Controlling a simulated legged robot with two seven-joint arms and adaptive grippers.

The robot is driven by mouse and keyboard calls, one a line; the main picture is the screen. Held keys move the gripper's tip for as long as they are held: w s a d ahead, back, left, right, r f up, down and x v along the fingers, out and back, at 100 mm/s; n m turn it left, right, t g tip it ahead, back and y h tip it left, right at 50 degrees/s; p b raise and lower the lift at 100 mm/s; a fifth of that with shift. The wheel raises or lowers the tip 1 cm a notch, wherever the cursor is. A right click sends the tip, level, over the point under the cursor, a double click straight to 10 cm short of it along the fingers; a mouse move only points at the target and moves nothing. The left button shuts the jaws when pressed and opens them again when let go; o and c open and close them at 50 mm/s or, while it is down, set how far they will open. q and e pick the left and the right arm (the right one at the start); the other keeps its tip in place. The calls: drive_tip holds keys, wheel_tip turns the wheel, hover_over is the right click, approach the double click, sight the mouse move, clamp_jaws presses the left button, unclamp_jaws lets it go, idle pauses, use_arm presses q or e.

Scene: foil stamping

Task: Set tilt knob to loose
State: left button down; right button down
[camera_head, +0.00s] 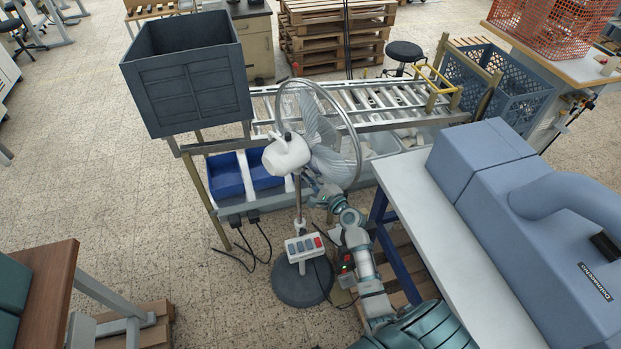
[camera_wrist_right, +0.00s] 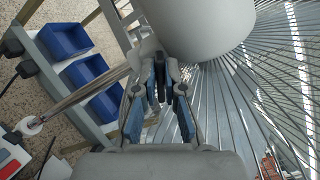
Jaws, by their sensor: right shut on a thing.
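A pedestal fan stands in the middle of the head view, with a white motor housing (camera_head: 286,153), a round wire cage (camera_head: 335,135) and a dark round base (camera_head: 302,286). My right gripper (camera_head: 308,182) is just below the housing, beside the pole. In the right wrist view, my right gripper (camera_wrist_right: 161,82) has its fingertips closed on a small dark knob (camera_wrist_right: 159,62) under the white housing (camera_wrist_right: 195,25). The fingers partly hide the knob, and its setting cannot be read. My left gripper is not in view.
A control box (camera_head: 305,246) with buttons sits low on the pole. The cage wires are close to my right gripper. A conveyor rack with blue bins (camera_head: 225,176) stands behind, and a white table (camera_head: 450,240) is at the right.

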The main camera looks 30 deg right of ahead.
drive_tip(key=shift+s+f, duration=0.1)
drive_tip(key=shift+f, duration=0.45)
drive_tip(key=shift+f+n+b, duration=0.15)
drive_tip(key=shift+n+b, duration=0.95)
drive_tip(key=shift+n, duration=1.7)
drive_tip(key=c, duration=1.5)
unclamp_jaws()
drive_tip(key=shift+c, duration=0.2)
